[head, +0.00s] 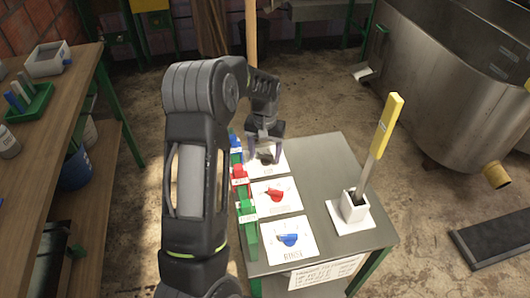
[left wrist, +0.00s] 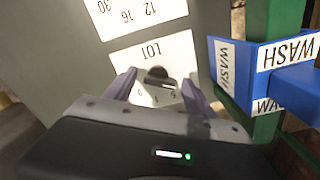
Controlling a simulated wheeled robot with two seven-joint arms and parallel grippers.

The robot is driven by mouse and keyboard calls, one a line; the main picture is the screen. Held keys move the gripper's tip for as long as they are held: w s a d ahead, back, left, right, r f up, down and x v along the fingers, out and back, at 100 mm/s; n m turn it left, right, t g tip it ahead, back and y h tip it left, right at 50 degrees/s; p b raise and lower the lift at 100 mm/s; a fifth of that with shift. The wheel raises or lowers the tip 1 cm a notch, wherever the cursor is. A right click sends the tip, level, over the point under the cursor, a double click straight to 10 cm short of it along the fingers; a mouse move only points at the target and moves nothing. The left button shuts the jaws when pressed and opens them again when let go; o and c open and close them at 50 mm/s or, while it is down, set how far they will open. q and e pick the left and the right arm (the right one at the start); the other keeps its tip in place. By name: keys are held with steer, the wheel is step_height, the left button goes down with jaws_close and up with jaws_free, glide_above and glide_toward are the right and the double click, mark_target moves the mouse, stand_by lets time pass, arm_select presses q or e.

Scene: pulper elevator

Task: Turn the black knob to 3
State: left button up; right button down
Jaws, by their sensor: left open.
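The black knob (head: 266,158) sits on a white card at the back of the small grey table in the head view, partly hidden by my gripper. In the left wrist view the black knob (left wrist: 157,75) shows on a card marked LOT, with small numbers along its near edge. I cannot tell for sure which number it points to. My left gripper (head: 265,157) reaches down over this card, fingers open. In the left wrist view its two purple fingers stand on either side of the knob, apart from it. My right gripper is not in view.
A red knob (head: 275,194) and a blue knob (head: 289,239) sit on cards nearer the front. A green rail with blue, red and green tags (head: 240,174) runs along the left edge. A white holder (head: 353,204) with a yellow-handled tool (head: 386,125) stands at the right.

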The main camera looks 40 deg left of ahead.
mark_target(265, 155)
arm_select(q)
steer(key=shift+r+b, duration=0.3)
steer(key=shift+r, duration=3.6)
steer(key=shift+r, duration=0.1)
